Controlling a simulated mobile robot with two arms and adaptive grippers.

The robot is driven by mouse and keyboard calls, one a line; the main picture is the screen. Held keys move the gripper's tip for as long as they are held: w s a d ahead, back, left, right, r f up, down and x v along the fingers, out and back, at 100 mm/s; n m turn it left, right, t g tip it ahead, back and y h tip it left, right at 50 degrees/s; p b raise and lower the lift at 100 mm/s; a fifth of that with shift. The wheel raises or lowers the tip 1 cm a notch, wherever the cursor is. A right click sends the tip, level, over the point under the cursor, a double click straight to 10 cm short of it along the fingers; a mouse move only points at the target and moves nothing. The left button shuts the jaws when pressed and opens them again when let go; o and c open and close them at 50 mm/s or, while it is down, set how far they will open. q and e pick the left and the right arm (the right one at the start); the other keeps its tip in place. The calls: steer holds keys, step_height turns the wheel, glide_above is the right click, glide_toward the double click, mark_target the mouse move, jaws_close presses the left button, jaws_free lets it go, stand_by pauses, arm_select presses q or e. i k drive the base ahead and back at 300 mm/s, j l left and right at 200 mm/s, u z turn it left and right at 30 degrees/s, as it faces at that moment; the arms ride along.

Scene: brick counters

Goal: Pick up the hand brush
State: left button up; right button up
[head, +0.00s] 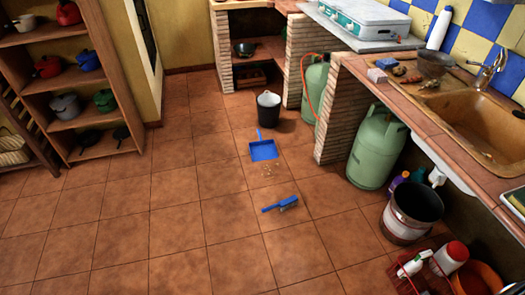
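The hand brush (281,204) is blue with grey bristles and lies on the tiled floor near the middle of the head view. A blue dustpan (263,150) lies on the floor farther back, with its handle pointing away. Small pale crumbs (268,169) are scattered on the floor between the dustpan and the brush. Neither of my grippers shows in this view.
A dark bucket (268,110) stands behind the dustpan. Green gas bottles (376,147) stand under the brick counter on the right. A bucket (411,212) and a red crate (425,268) with bottles stand at lower right. A wooden shelf (92,106) is at left. The floor left of the brush is clear.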

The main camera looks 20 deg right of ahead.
mark_target(284, 205)
steer(key=i+u, duration=0.3)
steer(key=i, duration=1.7)
steer(key=i+z, duration=0.3)
steer(key=i, duration=0.15)
steer(key=i+j+z, duration=0.25)
steer(key=i, duration=0.15)
steer(key=i+j+z, duration=0.3)
steer(key=i+l, duration=0.05)
steer(key=i, duration=0.05)
